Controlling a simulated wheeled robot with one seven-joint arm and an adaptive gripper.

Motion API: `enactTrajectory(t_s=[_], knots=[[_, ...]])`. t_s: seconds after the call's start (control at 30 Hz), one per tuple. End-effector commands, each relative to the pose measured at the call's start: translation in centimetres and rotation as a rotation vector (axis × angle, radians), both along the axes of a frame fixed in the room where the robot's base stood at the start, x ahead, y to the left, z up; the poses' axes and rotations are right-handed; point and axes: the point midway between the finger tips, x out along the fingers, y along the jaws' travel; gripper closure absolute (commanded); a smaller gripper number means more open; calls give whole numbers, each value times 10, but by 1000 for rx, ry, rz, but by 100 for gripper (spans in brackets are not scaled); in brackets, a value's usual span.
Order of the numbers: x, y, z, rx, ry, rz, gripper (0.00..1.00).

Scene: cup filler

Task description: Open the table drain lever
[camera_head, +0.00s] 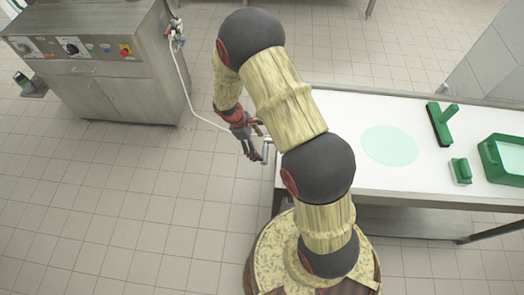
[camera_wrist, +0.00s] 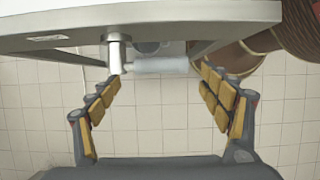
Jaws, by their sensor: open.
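The table drain lever (camera_wrist: 158,65) shows in the wrist view as a pale horizontal handle. It joins a short upright pipe (camera_wrist: 115,52) under the near edge of the white table (camera_wrist: 200,13). My gripper (camera_wrist: 158,80) is open, with one yellow-padded finger at each side of the picture. The handle lies between the fingertips or just beyond them; contact is not visible. In the head view my gripper (camera_head: 256,141) is at the table's left end, and a small metal part of the lever (camera_head: 265,151) shows beside it, partly hidden.
The white tabletop (camera_head: 340,110) carries a pale green disc (camera_head: 390,145), a green squeegee-like tool (camera_head: 442,122), a green block (camera_head: 461,171) and a green tray (camera_head: 488,160). A steel machine (camera_head: 110,75) stands at upper left, with a white hose (camera_head: 187,92). The tiled floor between is clear.

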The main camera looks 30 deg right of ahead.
Motion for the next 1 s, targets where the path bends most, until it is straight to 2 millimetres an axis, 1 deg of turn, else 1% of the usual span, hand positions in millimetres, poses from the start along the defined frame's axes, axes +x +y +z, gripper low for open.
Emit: enactTrajectory(t_s=[0.03,0.2,0.3,0.4,0.73,1.0], knots=[[-3,-3,-9,0,4,0,21],[-9,-11,-33,0,2,-2,21],[-11,-15,-43,0,2,-2,21],[-12,-17,-49,-1,1,-2,21],[-13,-18,-52,0,-1,-2,21],[-13,-18,-52,0,0,-2,37]])
